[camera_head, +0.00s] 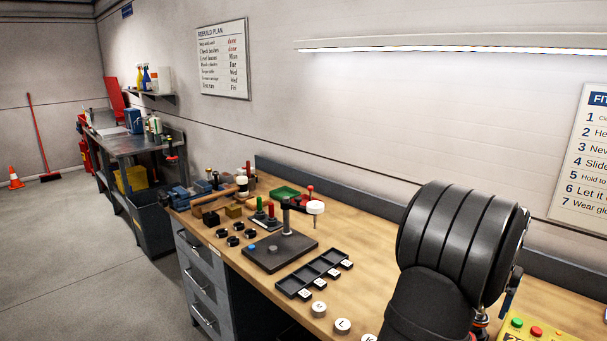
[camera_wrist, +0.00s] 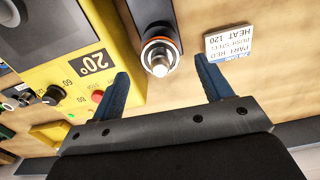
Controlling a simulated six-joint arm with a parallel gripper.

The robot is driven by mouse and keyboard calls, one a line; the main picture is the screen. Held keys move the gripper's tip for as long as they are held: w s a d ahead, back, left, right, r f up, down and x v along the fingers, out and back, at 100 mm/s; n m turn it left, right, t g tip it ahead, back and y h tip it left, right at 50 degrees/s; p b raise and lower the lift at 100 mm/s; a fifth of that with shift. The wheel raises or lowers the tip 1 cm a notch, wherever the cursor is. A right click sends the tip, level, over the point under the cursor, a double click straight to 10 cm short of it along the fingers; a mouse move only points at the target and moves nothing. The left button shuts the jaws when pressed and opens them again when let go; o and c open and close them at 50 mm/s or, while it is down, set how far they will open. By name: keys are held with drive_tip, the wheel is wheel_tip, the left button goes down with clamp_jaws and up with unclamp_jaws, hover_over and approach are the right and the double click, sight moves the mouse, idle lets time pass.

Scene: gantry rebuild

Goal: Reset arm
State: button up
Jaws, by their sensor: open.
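My gripper (camera_wrist: 161,68) is open in the wrist view, its two blue fingers spread wide. A dark cylinder with an orange ring and a bright metal tip (camera_wrist: 160,57) shows between and just beyond the fingertips. No contact between it and the fingers is visible, and its height relative to them is hard to tell. In the head view my dark arm fills the lower right and hides most of the gripper.
A yellow control box (camera_wrist: 95,35) with knobs and buttons lies left of the fingers; a white label (camera_wrist: 230,40) lies right. In the head view, the wooden bench (camera_head: 225,250) holds a dark fixture plate with a post (camera_head: 270,258), a compartment tray (camera_head: 285,287) and several small parts.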

wheel_tip(320, 180, up, 17)
wheel_tip(320, 180, down, 17)
drive_tip(key=shift+f, duration=0.1)
wheel_tip(320, 180, up, 5)
drive_tip(key=shift+r, duration=0.75)
idle(0.6)
